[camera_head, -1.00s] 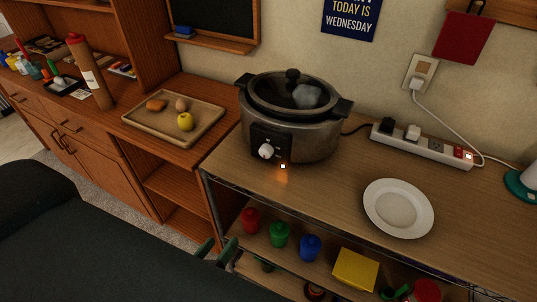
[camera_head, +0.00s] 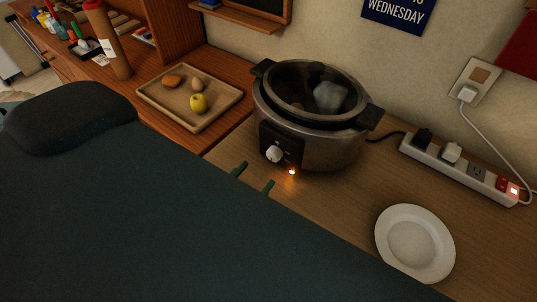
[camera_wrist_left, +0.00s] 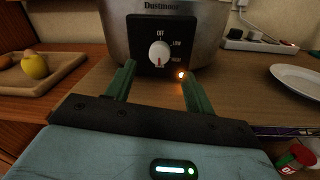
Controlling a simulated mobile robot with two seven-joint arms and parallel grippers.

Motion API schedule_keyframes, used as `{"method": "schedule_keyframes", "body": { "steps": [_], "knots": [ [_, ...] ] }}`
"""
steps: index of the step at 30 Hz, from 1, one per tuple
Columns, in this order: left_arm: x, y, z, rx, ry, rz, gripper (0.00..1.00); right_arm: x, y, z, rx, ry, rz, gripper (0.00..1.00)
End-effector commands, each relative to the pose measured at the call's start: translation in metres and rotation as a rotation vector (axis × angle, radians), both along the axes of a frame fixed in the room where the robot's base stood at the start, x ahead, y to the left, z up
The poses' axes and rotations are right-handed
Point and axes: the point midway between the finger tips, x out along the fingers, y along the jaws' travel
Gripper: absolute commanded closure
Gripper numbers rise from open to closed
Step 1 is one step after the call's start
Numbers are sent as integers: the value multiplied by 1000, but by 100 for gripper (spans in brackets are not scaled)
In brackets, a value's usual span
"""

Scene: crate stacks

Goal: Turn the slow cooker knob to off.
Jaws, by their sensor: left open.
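The slow cooker (camera_head: 325,145) stands on the wooden counter, with a dark lid on top. Its white knob (camera_head: 275,154) is on the black front panel; in the wrist view the knob (camera_wrist_left: 159,54) has a red mark pointing down, away from the OFF label above it. LOW and another label are to its right. An orange light (camera_head: 292,171) glows beside the panel. My left gripper (camera_head: 254,178) is open and empty in front of the knob. In the wrist view its green fingers (camera_wrist_left: 158,80) stand on either side below the knob, apart from it. My right gripper is not in view.
A tray (camera_head: 233,102) with a yellow fruit and other food is left of the cooker. A power strip (camera_head: 460,165) with plugs lies to the right, behind a white plate (camera_head: 415,243). The counter between cooker and plate is clear.

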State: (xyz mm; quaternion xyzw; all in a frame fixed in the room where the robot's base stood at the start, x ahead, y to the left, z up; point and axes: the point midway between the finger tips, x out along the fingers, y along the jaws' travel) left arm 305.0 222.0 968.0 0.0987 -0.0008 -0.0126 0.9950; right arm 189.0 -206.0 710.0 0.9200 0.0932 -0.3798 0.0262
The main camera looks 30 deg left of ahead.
Motion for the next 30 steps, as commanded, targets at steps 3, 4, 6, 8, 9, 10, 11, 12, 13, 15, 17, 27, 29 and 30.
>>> {"method": "schedule_keyframes", "body": {
  "steps": [3, 4, 6, 8, 9, 10, 11, 12, 13, 15, 17, 27, 29, 30],
  "knots": [
    [19, 0, 5, 1, -12, 0, 46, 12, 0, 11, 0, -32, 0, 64],
    [23, 0, 5, 1, -12, 0, 46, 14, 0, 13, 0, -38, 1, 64],
    [33, -1, 5, 1, -12, 0, 46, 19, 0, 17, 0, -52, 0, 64],
    [41, -1, 6, 0, -12, 0, 46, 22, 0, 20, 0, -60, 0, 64],
    [45, -1, 5, 0, -10, 0, 46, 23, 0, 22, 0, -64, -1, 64],
    [48, -1, 4, -1, -9, 0, 46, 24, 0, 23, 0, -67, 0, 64],
    [51, -1, 4, -1, -9, -1, 46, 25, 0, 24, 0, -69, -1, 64],
    [54, -2, 4, -1, -8, -1, 46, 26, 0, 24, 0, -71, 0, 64],
    [57, -2, 3, -1, -7, 0, 46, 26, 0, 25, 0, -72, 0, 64],
    [60, -2, 3, -1, -5, -1, 46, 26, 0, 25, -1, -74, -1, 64],
    [62, -2, 2, -1, -4, -1, 46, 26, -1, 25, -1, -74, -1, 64],
    [62, -2, 1, -1, -1, 0, 56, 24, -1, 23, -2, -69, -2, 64],
    [62, -2, 1, -1, -1, 0, 63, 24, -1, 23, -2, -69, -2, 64],
    [62, -2, 1, -1, -1, 0, 69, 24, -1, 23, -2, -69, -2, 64]
  ]
}}
